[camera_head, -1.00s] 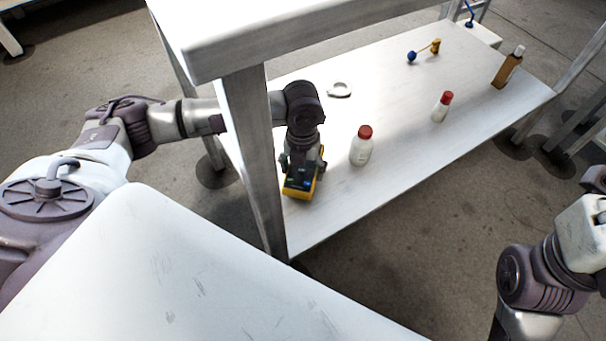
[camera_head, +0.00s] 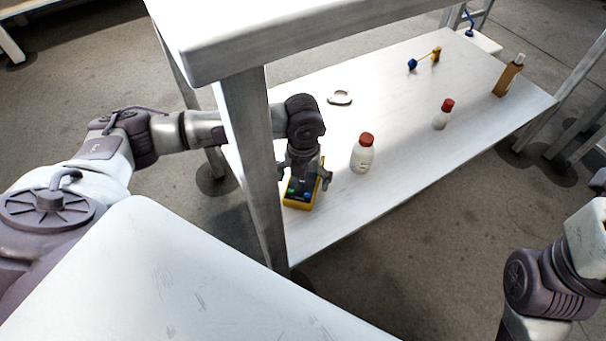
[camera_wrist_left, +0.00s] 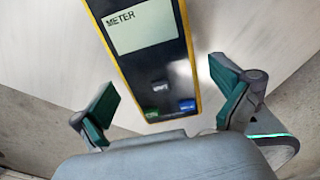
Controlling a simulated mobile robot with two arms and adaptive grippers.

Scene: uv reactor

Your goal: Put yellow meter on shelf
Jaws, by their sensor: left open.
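The yellow meter (camera_head: 300,204), with a dark face, lies on the white lower shelf (camera_head: 400,100) near its front left end, beside the table leg. In the left wrist view the meter (camera_wrist_left: 151,60) shows its screen reading METER and several buttons. My left gripper (camera_head: 305,178) is just above the meter and partly covers it. In the left wrist view its green-padded fingers (camera_wrist_left: 168,108) are wide apart, one on each side of the meter's lower end, and do not touch it. My right arm shows at the lower right edge; its gripper is out of view.
A white bottle with a red cap (camera_head: 362,153) stands just right of my left gripper. A second red-capped bottle (camera_head: 442,115), a brown bottle (camera_head: 508,75) and a grey ring (camera_head: 340,97) are farther off. The table leg (camera_head: 250,160) stands close left of my gripper.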

